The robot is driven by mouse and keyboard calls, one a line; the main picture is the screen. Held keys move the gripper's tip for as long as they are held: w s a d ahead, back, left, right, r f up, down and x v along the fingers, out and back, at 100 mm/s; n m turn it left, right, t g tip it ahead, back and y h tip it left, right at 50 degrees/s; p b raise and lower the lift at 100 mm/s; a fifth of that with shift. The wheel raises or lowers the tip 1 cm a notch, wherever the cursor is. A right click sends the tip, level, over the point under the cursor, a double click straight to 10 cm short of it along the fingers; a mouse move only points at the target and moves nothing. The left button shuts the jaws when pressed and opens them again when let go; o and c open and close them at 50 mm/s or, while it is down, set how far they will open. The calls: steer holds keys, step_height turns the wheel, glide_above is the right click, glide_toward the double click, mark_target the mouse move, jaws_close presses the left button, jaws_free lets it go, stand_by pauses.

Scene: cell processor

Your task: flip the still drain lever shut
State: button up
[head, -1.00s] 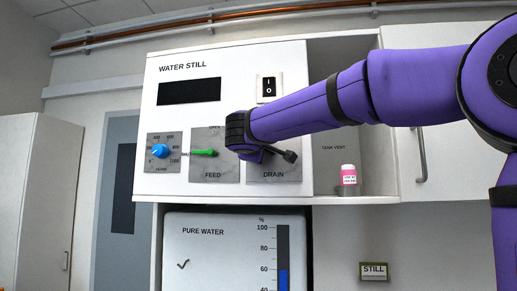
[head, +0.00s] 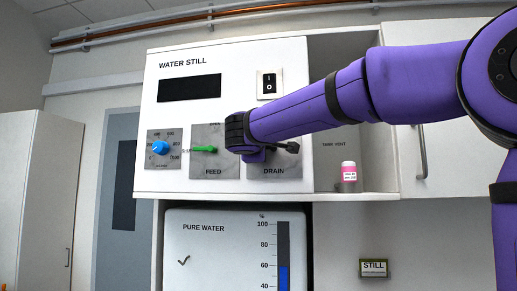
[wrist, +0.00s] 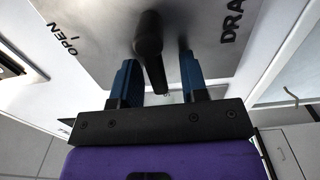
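The drain lever is dark and sits on the grey drain plate (head: 262,173) of the water still, right of the green feed lever (head: 203,149). In the head view my gripper (head: 270,150) is at this plate and covers its middle; a dark piece that looks like the lever (head: 289,147) shows to its right. In the wrist view the lever (wrist: 150,50) reaches in between the two blue fingers of my gripper (wrist: 160,78). The fingers stand apart, one on each side, with gaps visible. The plate's OPEN mark shows at left.
A blue dial (head: 160,147) is left of the feed plate, and a black rocker switch (head: 269,85) is above the drain plate. A small pink-labelled bottle (head: 348,173) stands on the shelf to the right. The pure water tank (head: 207,255) is below.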

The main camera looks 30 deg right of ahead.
steer(key=v, duration=1.1)
stand_by(0.4)
steer(key=s+d+f+m+g+y, duration=0.2)
steer(key=s+d+f+m+g, duration=0.3)
steer(key=f, duration=0.6)
steer(key=s+f+m+g+y, duration=0.4)
steer(key=s+f+y, duration=0.4)
steer(key=s+f, duration=1.1)
step_height(320, 180, down, 3)
steer(key=shift+a+f+m+y, duration=0.15)
steer(key=shift+a+m+y, duration=0.25)
steer(key=shift+m, duration=0.5)
